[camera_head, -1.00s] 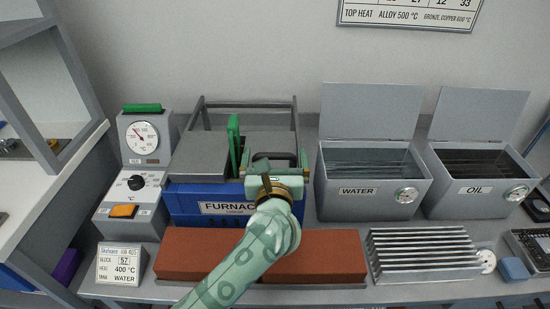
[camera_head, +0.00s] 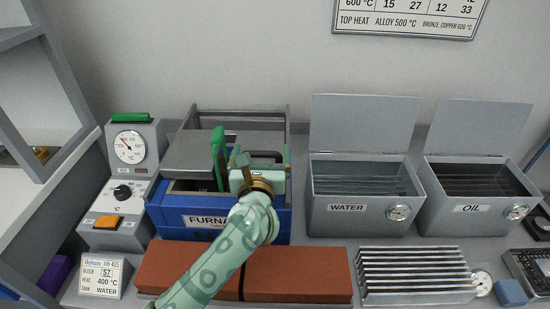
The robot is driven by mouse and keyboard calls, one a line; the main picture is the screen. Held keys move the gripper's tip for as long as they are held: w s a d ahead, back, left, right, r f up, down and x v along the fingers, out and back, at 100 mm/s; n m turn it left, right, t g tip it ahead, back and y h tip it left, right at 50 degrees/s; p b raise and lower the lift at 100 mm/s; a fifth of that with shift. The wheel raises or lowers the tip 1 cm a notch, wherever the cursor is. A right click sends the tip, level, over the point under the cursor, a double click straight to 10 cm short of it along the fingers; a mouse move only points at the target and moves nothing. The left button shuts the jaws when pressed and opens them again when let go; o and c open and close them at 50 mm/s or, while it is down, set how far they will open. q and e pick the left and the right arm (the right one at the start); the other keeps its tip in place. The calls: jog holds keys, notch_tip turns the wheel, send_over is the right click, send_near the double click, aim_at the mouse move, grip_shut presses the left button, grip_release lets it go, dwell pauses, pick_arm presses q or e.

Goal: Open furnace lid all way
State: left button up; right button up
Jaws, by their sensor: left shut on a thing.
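The blue furnace (camera_head: 172,217) stands at the middle left of the bench, its label partly hidden by my arm. Its grey lid (camera_head: 190,152) sits back from the front edge, and a strip of the opening (camera_head: 185,187) shows in front of it. My left gripper (camera_head: 252,156) is over the right part of the furnace, shut on the lid's dark handle (camera_head: 265,154). The gripper hides most of the handle and the right part of the opening. My right gripper is not in view.
A control unit (camera_head: 124,192) with a dial gauge stands left of the furnace. Red-brown bricks (camera_head: 300,275) lie in front. The water tank (camera_head: 335,222) and oil tank (camera_head: 465,218) stand right with lids raised. A grey frame (camera_head: 288,120) rises behind the furnace.

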aim_at(264, 140)
pick_arm(q)
jog(key=w+b, duration=0.1)
jog(key=w, duration=0.2)
jog(key=w+b, duration=0.1)
jog(key=w, duration=0.2)
jog(key=w+b, duration=0.2)
jog(key=w, duration=0.2)
jog(key=shift+f, duration=0.25)
jog(key=shift+w+r, duration=0.15)
jog(key=shift+w, duration=0.25)
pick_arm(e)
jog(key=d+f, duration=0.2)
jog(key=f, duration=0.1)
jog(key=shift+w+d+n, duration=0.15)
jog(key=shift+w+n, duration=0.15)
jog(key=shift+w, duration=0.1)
pick_arm(q)
jog(key=o, duration=1.1)
